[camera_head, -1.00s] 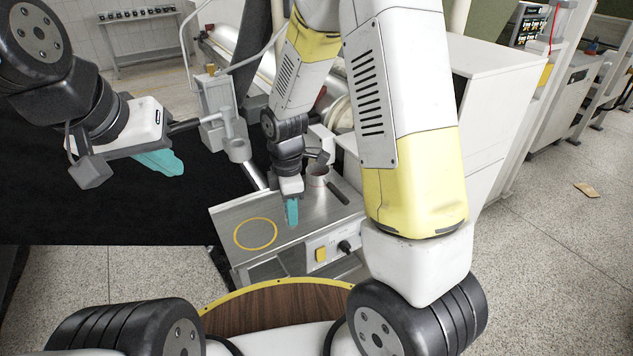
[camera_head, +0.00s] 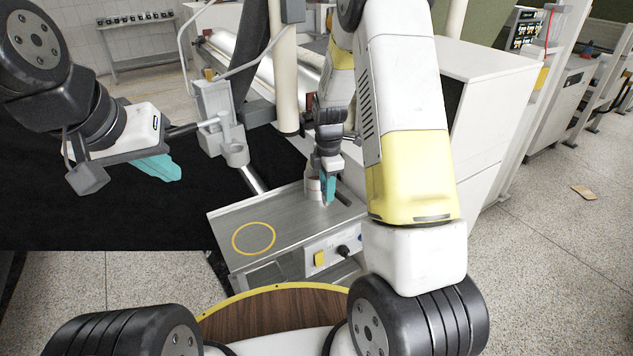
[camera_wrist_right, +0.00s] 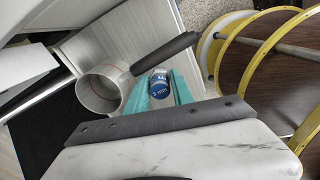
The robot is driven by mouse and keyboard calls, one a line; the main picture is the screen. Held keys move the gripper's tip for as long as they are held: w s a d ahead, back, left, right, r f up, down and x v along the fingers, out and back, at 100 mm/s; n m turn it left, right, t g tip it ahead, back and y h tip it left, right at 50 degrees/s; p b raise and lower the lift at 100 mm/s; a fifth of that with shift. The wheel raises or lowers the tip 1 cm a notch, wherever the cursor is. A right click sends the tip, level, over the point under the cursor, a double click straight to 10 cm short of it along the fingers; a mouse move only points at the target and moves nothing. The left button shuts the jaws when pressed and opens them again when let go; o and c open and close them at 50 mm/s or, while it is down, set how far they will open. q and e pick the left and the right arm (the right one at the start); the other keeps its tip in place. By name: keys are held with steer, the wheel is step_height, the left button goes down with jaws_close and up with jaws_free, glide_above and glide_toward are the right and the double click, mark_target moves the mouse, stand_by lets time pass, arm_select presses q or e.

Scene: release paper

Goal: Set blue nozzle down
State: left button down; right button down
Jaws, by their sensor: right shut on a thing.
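The blue nozzle (camera_wrist_right: 159,84) shows in the right wrist view as a small blue and white round piece between the teal fingers of my right gripper (camera_wrist_right: 159,90), which is shut on it. In the head view my right gripper (camera_head: 328,189) is over the back right of the grey metal worktop (camera_head: 290,215), beside a metal cup; the nozzle is hard to make out there. A yellow ring (camera_head: 254,239) marks the front left of the worktop. My left gripper (camera_head: 158,168) hangs at the left, away from the worktop; its finger gap cannot be made out.
The metal cup (camera_wrist_right: 101,90) with its dark handle (camera_wrist_right: 165,53) is close to my right fingers. A grey bracket device (camera_head: 222,130) stands behind the worktop's left side. A panel with a yellow button (camera_head: 320,258) is on the front. The worktop around the ring is bare.

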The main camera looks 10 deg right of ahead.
steer(key=shift+s+a+f, duration=0.1)
steer(key=shift+f, duration=1.45)
steer(key=shift+f, duration=0.1)
steer(key=c, duration=1.4)
jaws_free()
steer(key=shift+o, duration=0.2)
